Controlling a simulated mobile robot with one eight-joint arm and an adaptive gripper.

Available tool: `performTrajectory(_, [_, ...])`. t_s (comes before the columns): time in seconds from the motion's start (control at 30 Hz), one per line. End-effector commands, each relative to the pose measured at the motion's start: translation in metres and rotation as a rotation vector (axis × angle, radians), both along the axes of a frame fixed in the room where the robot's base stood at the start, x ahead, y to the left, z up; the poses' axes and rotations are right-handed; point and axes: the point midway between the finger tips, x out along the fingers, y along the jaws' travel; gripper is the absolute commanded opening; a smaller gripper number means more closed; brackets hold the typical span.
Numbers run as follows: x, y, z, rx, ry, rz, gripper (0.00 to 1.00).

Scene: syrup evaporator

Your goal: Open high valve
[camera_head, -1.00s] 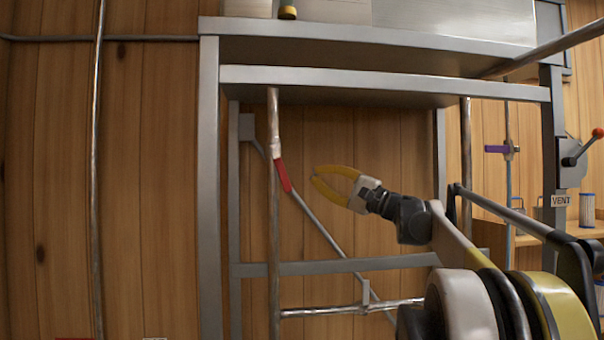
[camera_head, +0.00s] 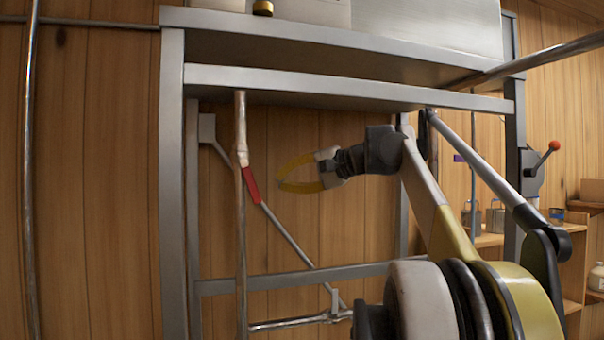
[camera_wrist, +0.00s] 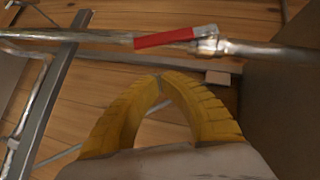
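The valve has a red lever handle (camera_head: 250,185) on a vertical metal pipe (camera_head: 241,240) under the steel frame. The handle points down and slightly to the right, away from the pipe. In the wrist view the red handle (camera_wrist: 165,38) lies beyond my fingertips, beside the metal valve body (camera_wrist: 208,42). My gripper (camera_head: 280,186) has two bowed yellow fingers and sits just right of the handle, apart from it in the picture. In the wrist view the tips of my gripper (camera_wrist: 161,77) meet or nearly meet, with nothing seen between them.
A steel frame with a post (camera_head: 172,200) and a shelf edge (camera_head: 340,83) surrounds the pipe. A diagonal bar (camera_head: 290,240) runs behind the handle. A lower horizontal pipe (camera_head: 290,323) is below. Another red-knobbed lever (camera_head: 553,146) is at right.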

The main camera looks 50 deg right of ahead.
Motion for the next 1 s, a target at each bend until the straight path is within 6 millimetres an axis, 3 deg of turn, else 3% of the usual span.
performTrajectory(0.23, [0.017,0.027,-0.011,0.0,-0.001,0.001,0.0])
performTrajectory(0.73, [0.021,0.034,-0.014,0.0,-0.001,0.0,0.0])
performTrajectory(1.0, [0.033,0.053,-0.029,0.086,-0.052,0.001,0.0])
